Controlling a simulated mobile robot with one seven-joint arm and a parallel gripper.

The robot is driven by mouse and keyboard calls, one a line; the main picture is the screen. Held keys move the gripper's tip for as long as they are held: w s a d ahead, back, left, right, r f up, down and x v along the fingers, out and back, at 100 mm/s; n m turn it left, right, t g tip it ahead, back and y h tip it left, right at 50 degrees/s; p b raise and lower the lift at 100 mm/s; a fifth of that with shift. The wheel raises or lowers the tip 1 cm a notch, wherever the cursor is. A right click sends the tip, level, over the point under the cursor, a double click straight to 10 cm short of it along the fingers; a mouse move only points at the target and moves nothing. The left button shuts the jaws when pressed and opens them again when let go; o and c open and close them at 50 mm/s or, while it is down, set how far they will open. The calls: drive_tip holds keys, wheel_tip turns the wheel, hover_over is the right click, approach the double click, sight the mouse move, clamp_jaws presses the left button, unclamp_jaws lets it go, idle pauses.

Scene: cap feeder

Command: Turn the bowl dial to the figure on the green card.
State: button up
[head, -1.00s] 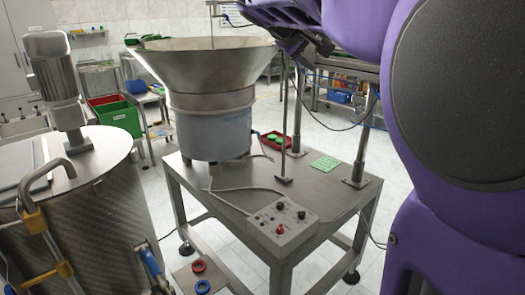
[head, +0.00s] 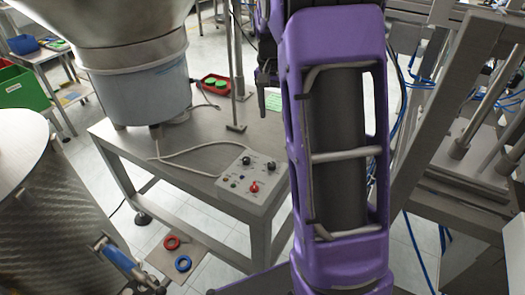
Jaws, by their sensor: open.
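The grey control box (head: 251,183) sits on the near part of the steel table and carries two black dials, left (head: 246,160) and right (head: 271,165), a red knob (head: 254,187) and small buttons. Its labels are too small to read, so I cannot tell which dial is the bowl's. The green card (head: 271,96) lies flat on the table behind the box, partly hidden by my arm; its figure is not legible. My gripper (head: 265,101) is open and points down in front of the card, above and beyond the box, touching no dial. My purple forearm hides part of it.
The feeder bowl on its drum (head: 140,92) stands on the left of the table (head: 180,138), with a thin post (head: 237,80) right of it. A red tray (head: 215,84) holds green caps. A steel vessel (head: 50,210) stands front left; a metal frame rises right.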

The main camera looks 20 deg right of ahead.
drive_tip(key=f, duration=0.1)
drive_tip(key=b, duration=0.2)
approach(272, 164)
drive_tip(key=shift+m+y, duration=0.4)
drive_tip(key=f, duration=0.8)
drive_tip(key=shift+w+d+f, duration=0.1)
drive_tip(key=shift+d+f, duration=0.15)
drive_tip(key=shift+d, duration=0.1)
clamp_jaws()
